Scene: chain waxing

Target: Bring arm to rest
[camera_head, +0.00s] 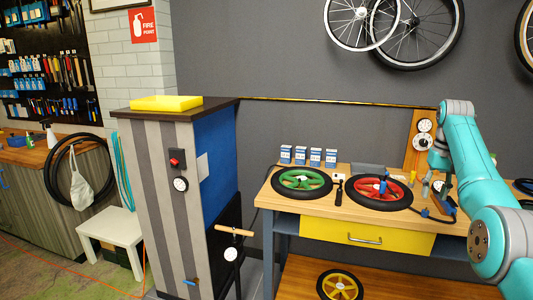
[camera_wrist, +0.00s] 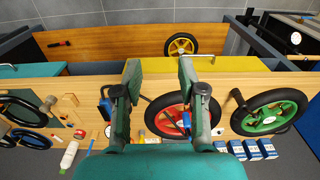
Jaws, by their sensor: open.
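My teal arm (camera_head: 463,140) reaches in from the right edge of the head view and bends over the right part of the workbench (camera_head: 345,209). My gripper (camera_wrist: 160,78) is open in the wrist view, with its two dark fingers apart and nothing between them. It hangs above the bench, and the red wheel (camera_wrist: 153,110) shows beyond and partly behind the right finger. In the head view the gripper is hard to make out near the bench tools.
On the bench lie a green wheel (camera_head: 301,182), a red wheel (camera_head: 370,200), several small blue-white boxes (camera_head: 300,155) and loose tools. A striped cabinet (camera_head: 157,200) with a yellow block (camera_head: 166,103) stands left. A white stool (camera_head: 112,227) and open floor lie further left.

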